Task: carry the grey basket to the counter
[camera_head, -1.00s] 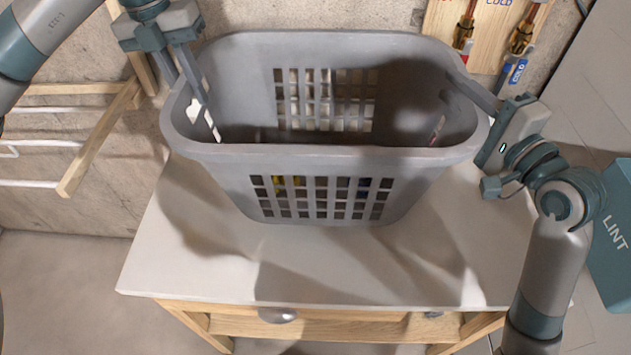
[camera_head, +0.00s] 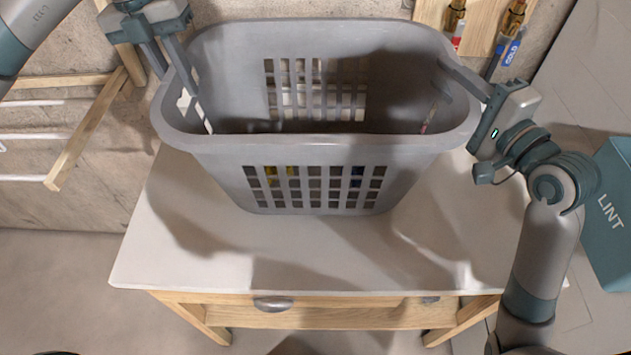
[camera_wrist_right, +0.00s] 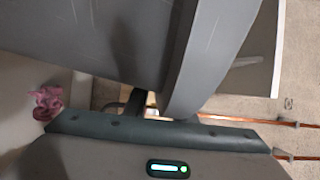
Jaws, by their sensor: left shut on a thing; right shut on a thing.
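The grey basket (camera_head: 315,145) is upright over the white-topped counter (camera_head: 400,265), with its base low against the top; I cannot tell whether it touches. Slots in its front wall show hints of yellow and blue inside. My left gripper (camera_head: 185,88) is shut on the basket's left end at the rim. My right gripper (camera_head: 462,88) is shut on its right end, with a finger reaching over the rim. In the right wrist view, the basket's grey wall (camera_wrist_right: 100,40) fills the upper left, and the grip itself is mostly hidden.
A wooden rack (camera_head: 85,130) with white rods stands left of the counter. A board with pipes and a blue COLD tag (camera_head: 510,52) is on the wall behind. A teal box (camera_head: 610,215) is at the right. The counter's front part is clear. A pink item (camera_wrist_right: 46,103) shows below.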

